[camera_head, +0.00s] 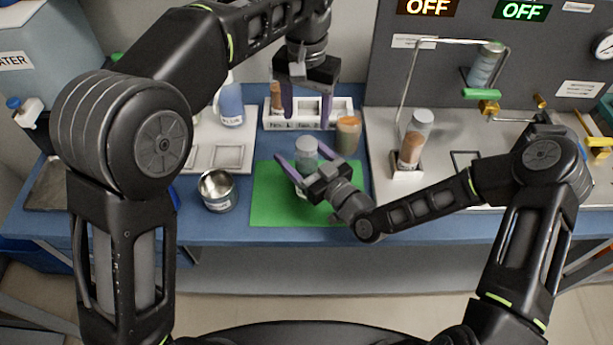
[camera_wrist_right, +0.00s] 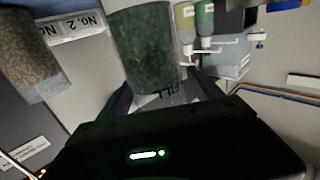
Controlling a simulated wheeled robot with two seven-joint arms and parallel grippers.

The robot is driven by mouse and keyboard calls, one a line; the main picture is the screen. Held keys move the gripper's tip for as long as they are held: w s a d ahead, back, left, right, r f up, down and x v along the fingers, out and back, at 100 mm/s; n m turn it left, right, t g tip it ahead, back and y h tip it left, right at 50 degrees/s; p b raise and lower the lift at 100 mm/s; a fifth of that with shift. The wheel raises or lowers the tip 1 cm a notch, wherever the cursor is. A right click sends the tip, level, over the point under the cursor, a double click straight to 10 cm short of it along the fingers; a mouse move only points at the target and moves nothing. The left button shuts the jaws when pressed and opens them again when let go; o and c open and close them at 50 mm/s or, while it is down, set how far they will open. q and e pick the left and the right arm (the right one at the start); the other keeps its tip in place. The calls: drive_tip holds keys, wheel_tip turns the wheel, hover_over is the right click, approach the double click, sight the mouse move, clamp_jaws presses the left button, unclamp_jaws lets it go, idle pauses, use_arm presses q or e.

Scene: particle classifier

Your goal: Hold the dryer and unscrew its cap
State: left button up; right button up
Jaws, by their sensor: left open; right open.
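The dryer seems to be the clear cylinder with a pale grey top (camera_head: 306,148) standing on the green mat (camera_head: 270,205). In the right wrist view it looks like a clear cylinder with dark green grains (camera_wrist_right: 145,50); its cap cannot be made out there. My right gripper (camera_head: 301,152) is open, with one purple finger on each side of the cylinder. I cannot tell whether the fingers touch it. My left gripper (camera_head: 306,112) is open and empty, pointing down above and behind the cylinder, in front of the white rack (camera_head: 279,124).
A jar with brown contents (camera_head: 347,136) stands just right of the cylinder. A metal cup (camera_head: 216,189) is left of the mat. A blue-filled bottle (camera_head: 231,106) stands behind it. A brown-filled vial (camera_head: 411,150) sits in a holder at right. The front of the mat is clear.

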clamp_jaws()
idle(0.8)
